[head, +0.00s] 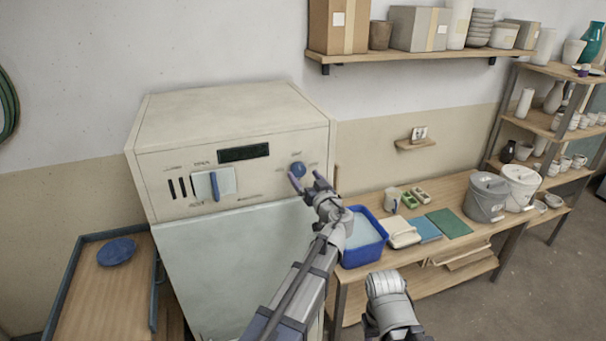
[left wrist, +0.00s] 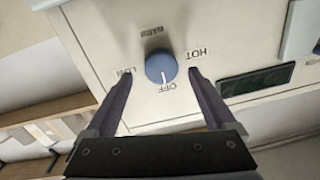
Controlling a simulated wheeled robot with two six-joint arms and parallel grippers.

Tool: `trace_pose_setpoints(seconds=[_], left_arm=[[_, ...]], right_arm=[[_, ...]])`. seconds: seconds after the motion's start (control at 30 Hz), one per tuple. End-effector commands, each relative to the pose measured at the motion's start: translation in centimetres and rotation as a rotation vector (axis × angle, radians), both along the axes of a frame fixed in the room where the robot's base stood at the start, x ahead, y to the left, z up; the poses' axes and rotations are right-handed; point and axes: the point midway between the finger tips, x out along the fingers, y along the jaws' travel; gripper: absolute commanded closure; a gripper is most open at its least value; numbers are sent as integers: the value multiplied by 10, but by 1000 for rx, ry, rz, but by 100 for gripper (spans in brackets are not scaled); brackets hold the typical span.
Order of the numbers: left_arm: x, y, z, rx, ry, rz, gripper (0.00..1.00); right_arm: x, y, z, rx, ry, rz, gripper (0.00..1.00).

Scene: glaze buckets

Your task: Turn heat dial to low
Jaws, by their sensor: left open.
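The heat dial (head: 298,170) is a round blue knob on the upper right front of a cream cabinet (head: 236,115). In the left wrist view the dial (left wrist: 161,67) has a white mark that points at the word OFF. The words LOW, WARM and HOT stand around it. My left gripper (head: 306,178) is open in front of the dial. In the left wrist view the fingers of my left gripper (left wrist: 159,76) lie on either side of the dial, LOW by one finger and HOT by the other. My right gripper's fingers do not show.
A blue handle (head: 214,186) on a pale plate and a dark display (head: 243,152) sit left of the dial. A blue tub (head: 362,238), colored sheets and two buckets (head: 487,196) stand on the wooden table to the right. A shelf (head: 420,56) hangs above.

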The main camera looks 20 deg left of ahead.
Motion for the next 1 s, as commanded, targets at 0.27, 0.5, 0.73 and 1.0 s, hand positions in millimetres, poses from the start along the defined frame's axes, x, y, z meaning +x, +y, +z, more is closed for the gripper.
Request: trace_pose_setpoints(seconds=[0.27, 0.5, 0.73, 1.0], left_arm=[[20, 15, 0, -1, 1, 0, 11], [21, 16, 0, -1, 1, 0, 11], [21, 16, 0, -1, 1, 0, 29], [21, 16, 0, -1, 1, 0, 60]], right_arm=[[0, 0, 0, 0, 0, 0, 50], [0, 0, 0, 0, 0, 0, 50], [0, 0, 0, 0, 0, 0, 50], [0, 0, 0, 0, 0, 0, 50]])
